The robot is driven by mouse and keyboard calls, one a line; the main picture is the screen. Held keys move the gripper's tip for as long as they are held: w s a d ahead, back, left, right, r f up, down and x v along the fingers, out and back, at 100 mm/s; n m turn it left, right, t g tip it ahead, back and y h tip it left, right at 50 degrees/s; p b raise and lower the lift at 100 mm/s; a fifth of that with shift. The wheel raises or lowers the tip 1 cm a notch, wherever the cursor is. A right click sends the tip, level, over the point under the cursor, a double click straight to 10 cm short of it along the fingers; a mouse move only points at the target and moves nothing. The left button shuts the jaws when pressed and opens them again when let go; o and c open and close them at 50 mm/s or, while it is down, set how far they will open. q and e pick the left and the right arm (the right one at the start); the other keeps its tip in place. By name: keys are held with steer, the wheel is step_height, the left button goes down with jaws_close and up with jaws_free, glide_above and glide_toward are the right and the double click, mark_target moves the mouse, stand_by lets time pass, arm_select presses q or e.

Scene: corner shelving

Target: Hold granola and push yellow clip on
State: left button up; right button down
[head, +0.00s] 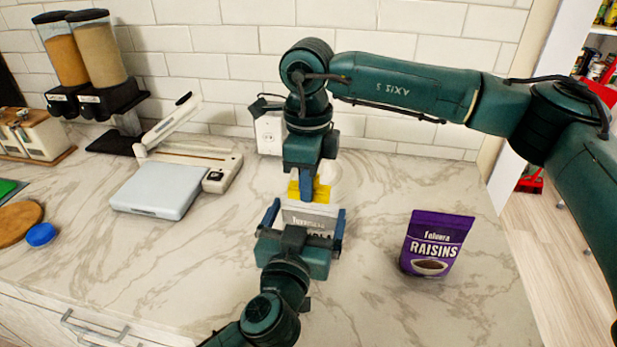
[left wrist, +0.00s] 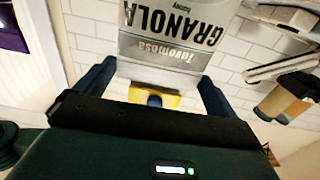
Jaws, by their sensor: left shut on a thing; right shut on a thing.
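The granola bag (head: 310,217) is grey and white and stands upright in the middle of the counter. Its label shows upside down in the left wrist view (left wrist: 165,45). My left gripper (head: 305,218) is shut on the bag from the front, one finger on each side. The yellow clip (head: 320,192) is at the bag's top edge, and it also shows in the left wrist view (left wrist: 170,101). My right gripper (head: 308,193) is shut on the clip from above. I cannot tell how far the clip sits over the edge. My left gripper hides the bag's lower part.
A purple raisins bag (head: 437,243) stands to the right. A pale scale (head: 160,190) and a white sealer-like device (head: 190,155) are at left. Cereal dispensers (head: 100,60) stand at the back left. A blue lid (head: 41,234) lies far left. The front right counter is clear.

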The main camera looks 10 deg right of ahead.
steer(key=shift+f, duration=1.2)
steer(key=c, duration=1.3)
jaws_free()
step_height(320, 180, up, 12)
arm_select(q)
steer(key=o, duration=0.7)
steer(key=shift+c, duration=0.2)
